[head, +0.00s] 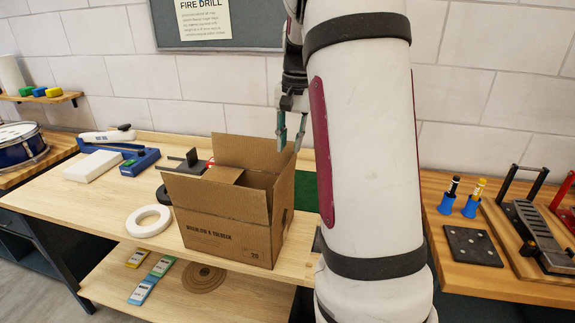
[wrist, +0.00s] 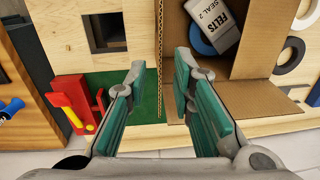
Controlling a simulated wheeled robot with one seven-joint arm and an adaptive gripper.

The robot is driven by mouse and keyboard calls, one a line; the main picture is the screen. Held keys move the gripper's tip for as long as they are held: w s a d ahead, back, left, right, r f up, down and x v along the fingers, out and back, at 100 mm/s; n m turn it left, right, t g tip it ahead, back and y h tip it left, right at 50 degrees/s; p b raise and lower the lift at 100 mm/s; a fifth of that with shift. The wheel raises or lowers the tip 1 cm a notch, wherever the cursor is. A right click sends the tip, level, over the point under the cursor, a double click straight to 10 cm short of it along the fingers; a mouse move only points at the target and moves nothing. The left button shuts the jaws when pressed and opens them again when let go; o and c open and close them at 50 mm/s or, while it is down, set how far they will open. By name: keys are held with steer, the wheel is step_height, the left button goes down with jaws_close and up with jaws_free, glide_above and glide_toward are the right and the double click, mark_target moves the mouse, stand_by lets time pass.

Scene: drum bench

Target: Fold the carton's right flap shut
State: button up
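The brown carton (head: 228,225) stands on the bench with its top open. Its right flap (head: 284,188) stands up along the right side. In the wrist view the right flap (wrist: 161,40) shows nearly edge-on as a thin corrugated strip. My gripper (head: 290,140) points down above the carton's right rear corner. In the wrist view my gripper (wrist: 158,72) is open, with one green-padded finger on each side of the strip. Whether either finger touches the flap I cannot tell. The back flap (head: 250,152) stands up.
A white ring (head: 148,221) lies left of the carton, and a dark device (head: 188,162) stands behind its left side. A green mat (head: 306,190) lies to the right. In the wrist view a red holder (wrist: 75,100) stands beyond the mat.

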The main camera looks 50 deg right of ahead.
mark_target(287, 166)
steer(key=f, duration=0.5)
steer(key=f+p, duration=0.1)
steer(key=f, duration=0.1)
steer(key=shift+w+a+f, duration=0.2)
steer(key=shift+w+f, duration=0.1)
jaws_close()
